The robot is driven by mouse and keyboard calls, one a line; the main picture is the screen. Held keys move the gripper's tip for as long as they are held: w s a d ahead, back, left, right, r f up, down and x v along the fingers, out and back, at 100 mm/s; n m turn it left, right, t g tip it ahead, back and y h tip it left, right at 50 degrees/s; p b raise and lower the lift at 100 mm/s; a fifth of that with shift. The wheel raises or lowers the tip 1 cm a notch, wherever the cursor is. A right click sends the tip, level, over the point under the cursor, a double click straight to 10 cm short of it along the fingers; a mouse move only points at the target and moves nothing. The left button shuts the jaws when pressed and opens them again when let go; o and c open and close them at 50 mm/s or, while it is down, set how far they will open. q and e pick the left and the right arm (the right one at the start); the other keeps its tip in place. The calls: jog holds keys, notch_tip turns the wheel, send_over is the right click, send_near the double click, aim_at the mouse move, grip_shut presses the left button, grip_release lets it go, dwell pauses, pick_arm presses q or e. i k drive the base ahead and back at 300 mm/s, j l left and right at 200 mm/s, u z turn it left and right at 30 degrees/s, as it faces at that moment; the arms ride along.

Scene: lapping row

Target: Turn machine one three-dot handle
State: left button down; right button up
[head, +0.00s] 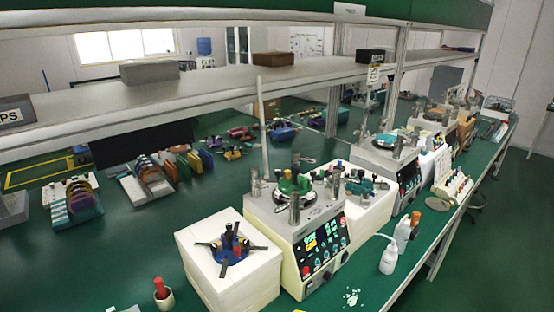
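The nearest lapping machine (318,222) stands on the green bench, right of centre, with a lit control panel (325,243) on its front. On its top are a green round fixture (292,184) and several metal posts. Just left of it, a white block (228,282) bears a dark fixture with several arms and red and blue upright parts (235,246). The dot marks on any handle are too small to read, so I cannot tell which is the three-dot one. Neither of my grippers is in view.
More machines (389,160) stand further back along the bench. A red-topped cup (163,294) stands at lower left. A long grey shelf (190,88) runs above the bench.

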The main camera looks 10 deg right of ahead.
aim_at(295, 158)
jog(key=l+u, duration=0.55)
jog(key=u, duration=0.15)
jog(key=l+u, duration=0.35)
jog(key=k+l+u, duration=0.1)
jog(key=l, duration=0.2)
jog(key=k+l+u, duration=0.25)
jog(key=l, duration=0.35)
jog(key=k+l, duration=0.15)
jog(key=l, duration=0.2)
jog(key=k+l, duration=0.15)
jog(key=l, duration=0.2)
jog(key=i+j, duration=0.15)
jog(key=i, duration=0.2)
jog(key=u, duration=0.05)
